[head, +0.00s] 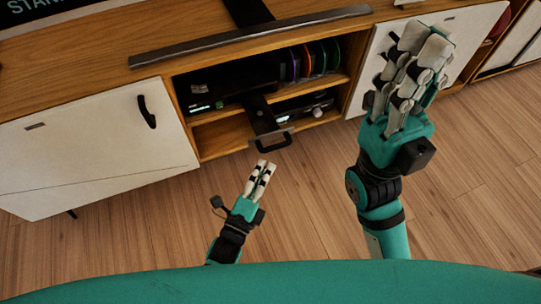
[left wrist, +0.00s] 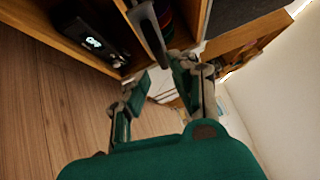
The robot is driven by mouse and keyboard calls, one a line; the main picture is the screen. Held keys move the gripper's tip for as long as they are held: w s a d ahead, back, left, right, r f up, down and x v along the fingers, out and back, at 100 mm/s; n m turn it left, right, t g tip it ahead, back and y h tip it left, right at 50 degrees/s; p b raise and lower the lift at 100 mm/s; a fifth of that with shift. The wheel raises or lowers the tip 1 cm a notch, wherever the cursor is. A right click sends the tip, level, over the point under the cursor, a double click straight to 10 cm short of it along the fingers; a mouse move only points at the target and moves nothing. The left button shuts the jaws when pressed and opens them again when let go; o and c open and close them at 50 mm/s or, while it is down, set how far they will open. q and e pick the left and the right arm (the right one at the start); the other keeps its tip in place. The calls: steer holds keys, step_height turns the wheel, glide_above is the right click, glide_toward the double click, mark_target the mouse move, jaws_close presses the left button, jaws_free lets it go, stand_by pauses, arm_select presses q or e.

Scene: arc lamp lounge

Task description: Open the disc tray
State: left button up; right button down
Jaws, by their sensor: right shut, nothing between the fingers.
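A black piece (head: 261,118) with a looped grey-black handle (head: 273,139) sticks out from the front of the open console shelf. I cannot tell for sure whether it is the disc tray. A dark device with a lit display (head: 305,108) sits on the lower shelf beside it. My left gripper (head: 264,165) is just below and in front of the handle, apart from it in the head view. In the left wrist view its fingers (left wrist: 165,85) are spread and empty, with the handle (left wrist: 148,22) beyond them. My right gripper (head: 430,48) is shut and empty, raised before the right cabinet door.
A black box (head: 205,92) with a green light and several coloured disc cases (head: 308,60) stand on the upper shelf. White doors flank the shelf; the left door (head: 95,145) has a black handle. A soundbar (head: 250,36) lies on top. The wooden floor in front is clear.

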arm_select(q)
steer(key=v, duration=0.6)
stand_by(0.4)
